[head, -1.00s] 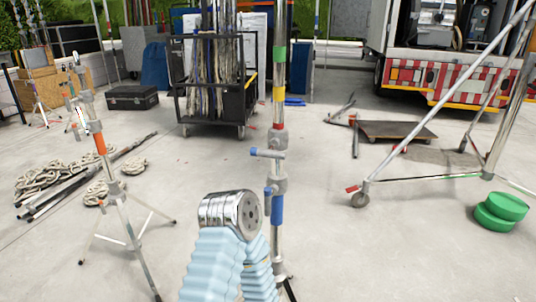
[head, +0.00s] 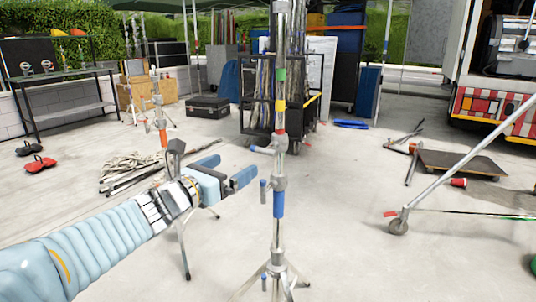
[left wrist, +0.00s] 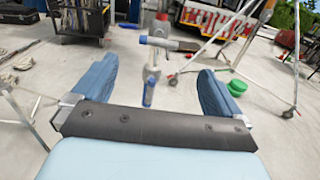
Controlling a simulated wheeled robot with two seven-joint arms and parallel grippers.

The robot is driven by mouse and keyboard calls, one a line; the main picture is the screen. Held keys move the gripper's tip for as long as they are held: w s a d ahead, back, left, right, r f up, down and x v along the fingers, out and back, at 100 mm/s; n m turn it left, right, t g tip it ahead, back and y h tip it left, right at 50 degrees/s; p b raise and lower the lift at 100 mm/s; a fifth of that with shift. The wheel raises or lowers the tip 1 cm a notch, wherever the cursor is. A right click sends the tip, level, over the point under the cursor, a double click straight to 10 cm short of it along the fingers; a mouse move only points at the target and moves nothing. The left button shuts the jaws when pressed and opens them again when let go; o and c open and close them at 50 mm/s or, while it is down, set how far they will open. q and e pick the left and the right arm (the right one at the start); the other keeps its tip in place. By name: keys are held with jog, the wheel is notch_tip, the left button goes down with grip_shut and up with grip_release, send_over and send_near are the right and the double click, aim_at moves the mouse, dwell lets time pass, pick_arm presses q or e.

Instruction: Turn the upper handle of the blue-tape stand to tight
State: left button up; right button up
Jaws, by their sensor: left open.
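The blue-tape stand (head: 278,204) stands upright in the middle of the head view, with blue tape below its lower collar and its legs spread on the floor. Its upper handle (head: 261,149) sticks out to the left from the upper collar. A lower handle (head: 263,190) hangs beside the lower collar. My left gripper (head: 227,171) is open and empty, left of the stand, with its fingers pointing toward it and apart from it. In the left wrist view the stand (left wrist: 150,72) and the upper handle (left wrist: 160,42) show beyond and between the open fingers. My right gripper is not in view.
An orange-taped stand (head: 163,138) is behind my left gripper. A cart of poles (head: 247,108) stands at the back. A flat dolly (head: 460,163) and a wheeled frame (head: 440,168) are at the right.

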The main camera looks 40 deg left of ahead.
aim_at(261, 149)
pick_arm(q)
jog(key=w, duration=0.4)
jog(key=w+a, duration=0.1)
jog(key=w, duration=0.8)
jog(key=shift+w+a, duration=0.15)
jog(key=shift+w, duration=0.15)
jog(key=c, duration=0.9)
